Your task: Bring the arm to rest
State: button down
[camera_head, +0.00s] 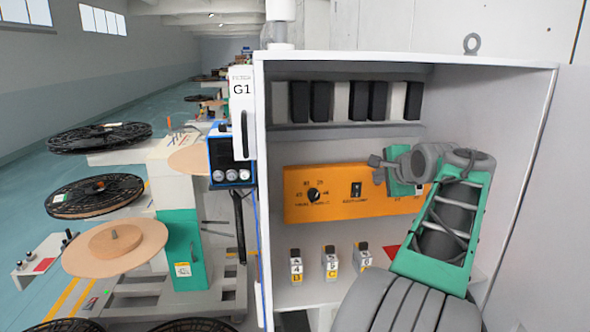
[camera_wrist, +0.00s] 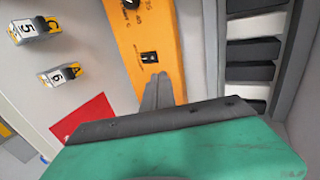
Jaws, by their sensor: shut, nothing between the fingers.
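My arm (camera_head: 440,225), green and grey, reaches into the open cabinet (camera_head: 410,57) from the lower right. My gripper (camera_head: 376,166) is at its end, in front of the right part of the orange panel (camera_head: 328,205). In the wrist view my gripper (camera_wrist: 157,88) shows two dark fingers together with nothing between them. They appear over the orange panel (camera_wrist: 138,35), close to its black rocker switch (camera_wrist: 149,57). I cannot tell whether they touch the panel. In the head view, my arm and gripper hide the panel's right end.
A round knob (camera_head: 314,195) is on the panel's left part. Several black and white modules (camera_head: 350,100) stand on a shelf above. Small labelled blocks (camera_head: 330,262) and a red triangle (camera_head: 391,253) are below. Reel stations (camera_head: 115,245) stand left outside.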

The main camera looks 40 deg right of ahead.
jog(key=s+f+n+g+y, duration=0.15)
jog(key=s+f+n, duration=0.25)
jog(key=f, duration=0.4)
jog(key=s+f+n+g, duration=0.3)
jog(key=s+f+n, duration=0.15)
jog(key=f, duration=0.25)
jog(key=s+a+f+n+g+y, duration=0.25)
jog(key=s+a+f, duration=0.25)
jog(key=a+f, duration=0.35)
jog(key=w+a+f+n+g+y, duration=0.1)
jog(key=a+f+n, duration=0.15)
jog(key=a, duration=0.65)
jog(key=a+f+n+g, duration=0.2)
jog(key=a+f, duration=0.2)
jog(key=a, duration=0.6)
jog(key=w+a+r+n+t, duration=0.1)
jog(key=w+a+r+n, duration=0.1)
jog(key=a, duration=0.9)
jog(key=w+a+r+n+t+y, duration=0.1)
jog(key=w+a+n, duration=0.3)
jog(key=a, duration=0.7)
jog(key=n, duration=0.2)
jog(key=shift+w+r+n+t, duration=0.2)
jog(key=shift+r+n+t, duration=0.15)
jog(key=shift+t, duration=0.05)
